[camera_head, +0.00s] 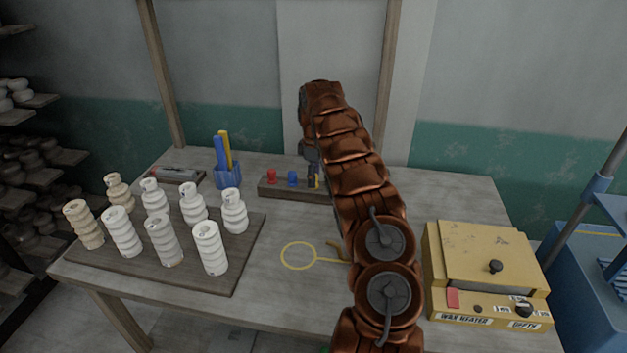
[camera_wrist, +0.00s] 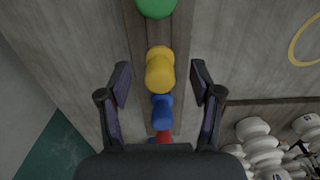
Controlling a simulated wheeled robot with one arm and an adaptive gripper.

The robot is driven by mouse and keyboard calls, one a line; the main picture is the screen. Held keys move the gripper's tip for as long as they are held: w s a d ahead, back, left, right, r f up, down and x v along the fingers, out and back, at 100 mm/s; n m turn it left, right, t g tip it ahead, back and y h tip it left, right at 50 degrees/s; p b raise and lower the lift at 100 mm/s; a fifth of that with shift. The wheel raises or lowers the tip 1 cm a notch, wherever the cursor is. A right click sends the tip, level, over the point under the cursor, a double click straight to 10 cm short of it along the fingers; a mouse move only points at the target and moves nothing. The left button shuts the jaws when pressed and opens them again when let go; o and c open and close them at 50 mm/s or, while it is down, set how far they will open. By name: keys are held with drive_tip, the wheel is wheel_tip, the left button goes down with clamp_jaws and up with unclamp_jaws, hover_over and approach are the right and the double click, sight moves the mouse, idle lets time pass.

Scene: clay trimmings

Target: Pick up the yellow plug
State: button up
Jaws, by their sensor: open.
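The yellow plug (camera_wrist: 160,70) stands in a wooden rack (camera_wrist: 137,40), in a row with other plugs. In the wrist view it lies between the tips of my gripper (camera_wrist: 160,82), with a gap on both sides. My gripper is open and holds nothing. In the head view my gripper (camera_head: 313,176) is over the right part of the rack (camera_head: 283,190). Only a sliver of yellow shows there beside the dark fingers, and my arm covers the right end of the rack.
A blue plug (camera_wrist: 162,112) and a red plug (camera_wrist: 163,137) stand on one side of the yellow plug, a green plug (camera_wrist: 155,7) on the other. White ribbed pieces stand on a board (camera_head: 235,275) at left. A wax heater (camera_head: 480,255) is at right.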

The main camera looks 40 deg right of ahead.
drive_tip(key=shift+f, duration=0.9)
drive_tip(key=c, duration=1.2)
